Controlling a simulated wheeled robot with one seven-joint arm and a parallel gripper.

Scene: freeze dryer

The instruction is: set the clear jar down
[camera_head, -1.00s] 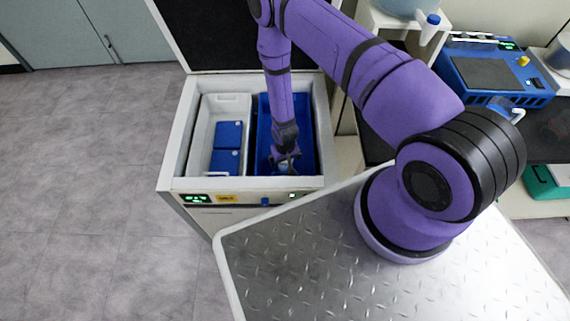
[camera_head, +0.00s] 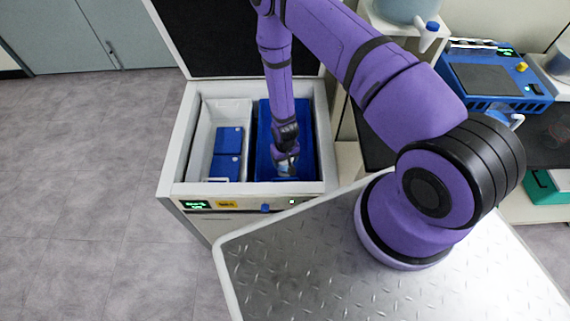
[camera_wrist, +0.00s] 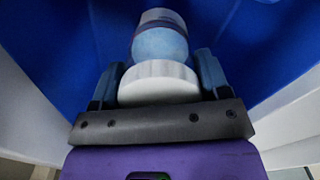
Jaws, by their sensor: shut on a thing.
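The clear jar (camera_wrist: 160,42) with a white lid (camera_wrist: 159,84) is between my gripper's fingers in the wrist view. The blue of the bin shows around it. My gripper (camera_wrist: 159,82) is shut on the jar at its lid end. In the head view my gripper (camera_head: 286,163) reaches down into the blue bin (camera_head: 307,150) on the right side of the open white chest. The jar is small there and partly hidden by my gripper. I cannot tell whether the jar touches the bin's floor.
A white bin (camera_head: 205,135) with blue boxes (camera_head: 228,140) stands left of the blue bin inside the chest (camera_head: 176,150). The chest's walls surround both bins closely. A blue device (camera_head: 490,75) stands on the dark counter at right.

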